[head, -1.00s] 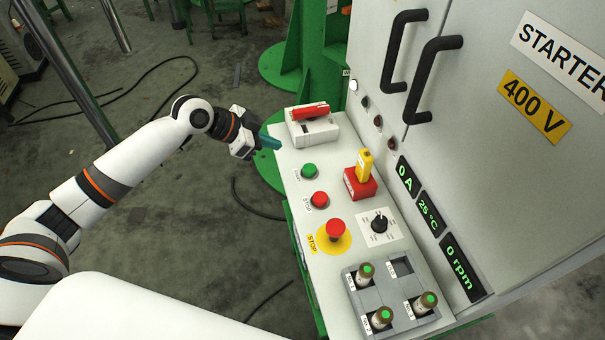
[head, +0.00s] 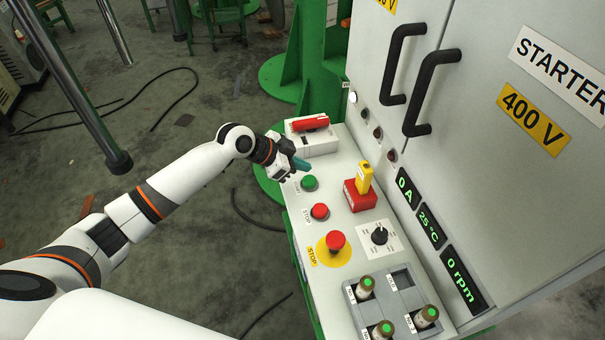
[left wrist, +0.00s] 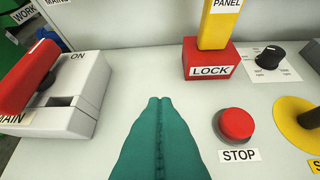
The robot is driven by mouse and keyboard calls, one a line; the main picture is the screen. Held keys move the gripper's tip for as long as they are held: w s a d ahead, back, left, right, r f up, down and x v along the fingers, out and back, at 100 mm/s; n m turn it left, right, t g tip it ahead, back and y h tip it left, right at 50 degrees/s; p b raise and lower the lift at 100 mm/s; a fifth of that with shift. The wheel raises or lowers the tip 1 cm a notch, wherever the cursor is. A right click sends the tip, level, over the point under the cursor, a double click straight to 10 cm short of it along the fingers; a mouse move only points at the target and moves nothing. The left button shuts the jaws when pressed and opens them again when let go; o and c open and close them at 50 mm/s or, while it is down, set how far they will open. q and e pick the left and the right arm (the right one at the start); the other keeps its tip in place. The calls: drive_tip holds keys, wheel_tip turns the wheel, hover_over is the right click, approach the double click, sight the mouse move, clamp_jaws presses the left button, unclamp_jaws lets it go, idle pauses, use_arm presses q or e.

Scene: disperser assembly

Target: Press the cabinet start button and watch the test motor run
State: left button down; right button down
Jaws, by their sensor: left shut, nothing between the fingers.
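The green start button (head: 309,183) sits on the sloped white console of the starter cabinet (head: 480,60). My left gripper (head: 303,164) is shut and empty, its teal fingertips just above and beyond the green button in the head view. In the left wrist view the shut fingers (left wrist: 158,110) point at the panel between the main switch and the red stop button (left wrist: 236,125); the green button does not show there. The cabinet displays glow green, and the lowest one (head: 461,274) reads 0 rpm. The test motor cannot be made out. My right gripper is not in view.
The main switch (head: 313,140) has a red handle, beside ON in the wrist view. A yellow key tag stands in the red LOCK block (head: 360,198). A red emergency stop (head: 335,240), a black knob (head: 379,236) and a grey fuse tray (head: 398,278) are nearer.

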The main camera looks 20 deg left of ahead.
sight(306, 182)
use_arm(q)
drive_tip(key=shift+w+d+f, duration=0.1)
drive_tip(key=shift+w+f, duration=0.05)
drive_tip(key=shift+f, duration=0.95)
drive_tip(key=shift+w+d+f, duration=0.1)
drive_tip(key=shift+w+f, duration=0.05)
drive_tip(key=shift+f, duration=0.9)
drive_tip(key=shift+a, duration=0.1)
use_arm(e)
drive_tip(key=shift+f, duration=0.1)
